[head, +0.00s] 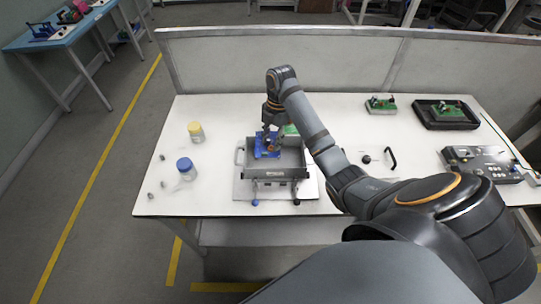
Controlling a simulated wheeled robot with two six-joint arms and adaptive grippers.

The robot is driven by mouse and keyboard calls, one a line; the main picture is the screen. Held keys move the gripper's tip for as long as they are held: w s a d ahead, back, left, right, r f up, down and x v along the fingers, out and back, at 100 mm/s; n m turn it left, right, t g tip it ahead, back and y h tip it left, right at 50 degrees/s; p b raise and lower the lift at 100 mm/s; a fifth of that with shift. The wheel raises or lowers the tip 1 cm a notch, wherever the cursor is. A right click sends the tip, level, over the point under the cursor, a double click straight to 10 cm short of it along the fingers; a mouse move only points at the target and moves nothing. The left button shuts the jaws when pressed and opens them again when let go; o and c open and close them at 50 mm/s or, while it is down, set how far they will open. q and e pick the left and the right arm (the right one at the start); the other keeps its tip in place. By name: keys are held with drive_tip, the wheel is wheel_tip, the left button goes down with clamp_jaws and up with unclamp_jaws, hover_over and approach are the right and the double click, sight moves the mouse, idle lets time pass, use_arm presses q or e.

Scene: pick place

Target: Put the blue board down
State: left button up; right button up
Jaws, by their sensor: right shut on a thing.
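The blue board (261,152) is in the head view, at the grey open-topped metal box (290,171) near the middle of the table. My right gripper (271,137) points down over the box and is shut on the blue board. The arm and gripper cover part of the board, so I cannot tell whether it touches the box floor. A green piece (290,130) shows just behind the gripper, partly hidden. My left gripper is not in view.
A yellow-lidded jar (196,132) and a blue-lidded jar (186,169) stand left of the box, with small metal pieces nearby. Green boards (381,105), a black tray (428,118) and a control panel (484,164) are on the right. A low partition (300,62) closes the back.

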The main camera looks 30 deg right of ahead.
wheel_tip(320, 180, down, 3)
drive_tip(key=shift+r+b, duration=0.1)
drive_tip(key=shift+b, duration=0.8)
drive_tip(key=shift+w+a+f, duration=0.1)
drive_tip(key=shift+a+f, duration=0.05)
drive_tip(key=shift+f, duration=0.45)
drive_tip(key=shift+a+f, duration=0.1)
drive_tip(key=shift+f, duration=0.45)
drive_tip(key=shift+f+p, duration=0.15)
drive_tip(key=shift+p, duration=0.15)
wheel_tip(320, 180, down, 3)
drive_tip(key=shift+d+f, duration=0.1)
drive_tip(key=shift+f, duration=0.05)
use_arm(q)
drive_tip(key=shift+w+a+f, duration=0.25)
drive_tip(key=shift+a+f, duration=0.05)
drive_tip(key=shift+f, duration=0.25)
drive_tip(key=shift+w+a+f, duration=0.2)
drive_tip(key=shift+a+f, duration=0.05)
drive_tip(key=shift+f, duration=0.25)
use_arm(e)
drive_tip(key=shift+f, duration=0.2)
drive_tip(key=o, duration=1.2)
drive_tip(key=shift+f, duration=0.15)
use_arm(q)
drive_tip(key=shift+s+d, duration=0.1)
